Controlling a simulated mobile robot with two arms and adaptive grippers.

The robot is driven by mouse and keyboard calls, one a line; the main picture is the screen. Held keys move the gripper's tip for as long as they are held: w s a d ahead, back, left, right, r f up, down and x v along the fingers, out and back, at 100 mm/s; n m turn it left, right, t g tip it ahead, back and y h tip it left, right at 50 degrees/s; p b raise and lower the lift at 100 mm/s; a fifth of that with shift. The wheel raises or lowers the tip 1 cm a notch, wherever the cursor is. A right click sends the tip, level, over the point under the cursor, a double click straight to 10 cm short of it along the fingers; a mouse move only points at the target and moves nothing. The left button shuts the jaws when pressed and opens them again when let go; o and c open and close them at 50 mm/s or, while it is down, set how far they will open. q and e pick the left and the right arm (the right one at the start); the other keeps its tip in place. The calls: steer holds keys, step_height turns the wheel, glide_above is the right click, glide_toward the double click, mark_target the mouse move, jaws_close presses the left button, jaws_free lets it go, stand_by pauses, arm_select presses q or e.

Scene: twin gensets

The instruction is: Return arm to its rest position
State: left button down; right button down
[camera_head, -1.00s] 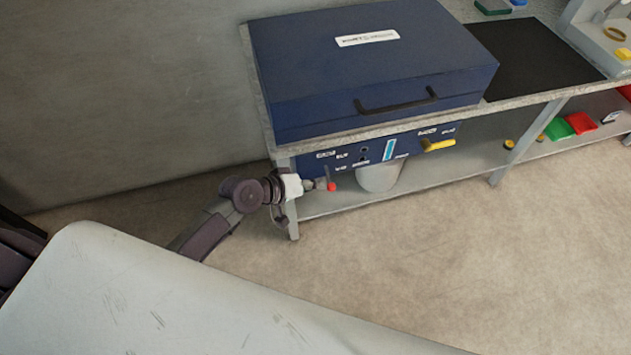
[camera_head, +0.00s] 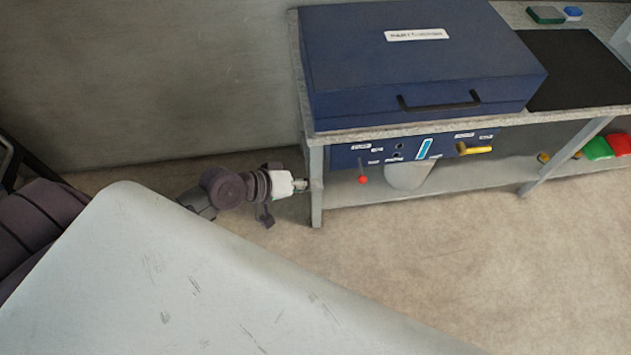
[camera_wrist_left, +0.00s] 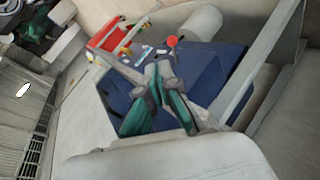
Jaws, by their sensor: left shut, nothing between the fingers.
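My left gripper (camera_head: 302,185) is at the end of my left arm, low beside the left front leg of the workbench in the head view. It is shut and holds nothing. In the left wrist view its teal and grey fingers (camera_wrist_left: 160,92) are seen in front of the blue control panel. That panel (camera_head: 340,155) hangs under the bench top and carries a red-tipped lever (camera_head: 363,179) and a yellow handle (camera_head: 474,149). The red tip also shows in the left wrist view (camera_wrist_left: 172,41). My right gripper is not in view.
The workbench (camera_head: 316,190) carries a large blue case (camera_head: 420,60) and a black mat (camera_head: 580,68). Green (camera_head: 597,148) and red (camera_head: 620,143) items lie on its lower shelf. A plain wall (camera_head: 150,80) stands behind. The floor (camera_head: 440,250) in front of the bench is clear.

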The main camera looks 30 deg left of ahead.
arm_select(q)
steer(key=s+a+f+g+y, duration=0.1)
steer(key=s+a+f+y, duration=0.15)
steer(key=f, duration=0.65)
steer(key=s+a+f+g+y, duration=0.1)
steer(key=s+a+f, duration=0.25)
steer(key=f, duration=0.45)
steer(key=s+a+f+y, duration=0.2)
steer(key=a+f, duration=0.1)
steer(key=f, duration=0.6)
steer(key=s+d+f+m+g, duration=0.1)
steer(key=s+f+m+g, duration=0.1)
steer(key=s+f, duration=0.3)
steer(key=s+d+f+m+g+y, duration=0.1)
steer(key=s+f, duration=0.5)
steer(key=s, duration=0.6)
steer(key=s+d+f+m+g+y, duration=0.1)
steer(key=s+d+f+m+g, duration=0.1)
steer(key=s+f, duration=0.3)
steer(key=s+m, duration=0.1)
steer(key=s, duration=0.2)
steer(key=shift+s+d+f+m+g, duration=0.3)
steer(key=shift+s+f+m+g, duration=0.05)
steer(key=shift+m+g, duration=0.05)
